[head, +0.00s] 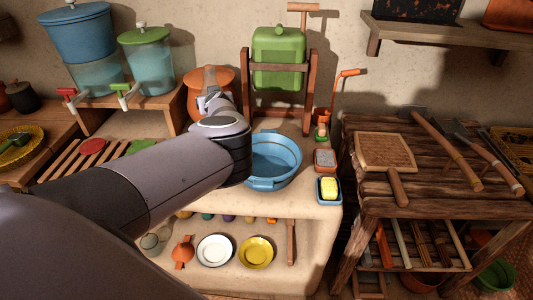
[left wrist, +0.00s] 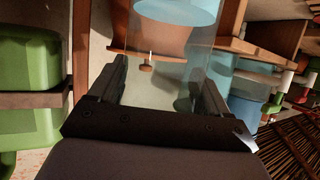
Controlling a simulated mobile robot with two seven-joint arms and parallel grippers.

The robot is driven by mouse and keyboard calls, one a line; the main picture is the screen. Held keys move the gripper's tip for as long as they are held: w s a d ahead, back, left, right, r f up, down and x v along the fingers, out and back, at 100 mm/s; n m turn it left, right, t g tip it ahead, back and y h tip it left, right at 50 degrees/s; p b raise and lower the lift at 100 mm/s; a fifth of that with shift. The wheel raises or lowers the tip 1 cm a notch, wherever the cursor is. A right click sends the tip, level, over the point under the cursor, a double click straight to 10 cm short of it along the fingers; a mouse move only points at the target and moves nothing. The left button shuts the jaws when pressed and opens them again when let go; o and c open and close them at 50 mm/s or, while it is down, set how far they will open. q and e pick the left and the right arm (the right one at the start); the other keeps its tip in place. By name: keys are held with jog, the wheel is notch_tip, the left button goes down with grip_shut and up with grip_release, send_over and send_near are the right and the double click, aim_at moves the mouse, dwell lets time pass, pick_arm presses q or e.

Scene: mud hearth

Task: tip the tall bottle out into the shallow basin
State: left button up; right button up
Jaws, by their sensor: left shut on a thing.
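The shallow basin (head: 275,160) is blue and round, and stands on the pale bench just right of my left wrist. Its left side is hidden by my arm. My left gripper (head: 212,100) reaches away over the bench in front of the orange pot. In the left wrist view my left gripper (left wrist: 163,95) is shut on a clear, see-through body, the tall bottle (left wrist: 172,75). A pale blue oval shows at the top of it, perhaps liquid.
An orange pot (head: 208,82) stands behind the gripper. Blue (head: 78,35) and green (head: 146,50) dispensers stand at the left, and a green can (head: 278,55) in a wooden frame behind the basin. A sponge dish (head: 329,190) sits right of the basin.

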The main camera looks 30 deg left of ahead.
pick_arm(q)
jog(key=shift+w+d+f, duration=0.25)
jog(key=shift+d+f, duration=0.2)
jog(key=shift+d, duration=0.05)
jog(key=shift+w+d+f, duration=0.2)
jog(key=shift+d+f, duration=0.2)
jog(key=shift+d, duration=0.1)
jog(key=w+d+f, duration=0.1)
jog(key=d+f, duration=0.1)
jog(key=d, duration=0.3)
jog(key=shift+w+d+n+g+y, duration=0.2)
jog(key=shift+w+n+g+y, duration=0.1)
jog(key=shift+w+n+g, duration=0.1)
jog(key=shift+s+a, duration=0.1)
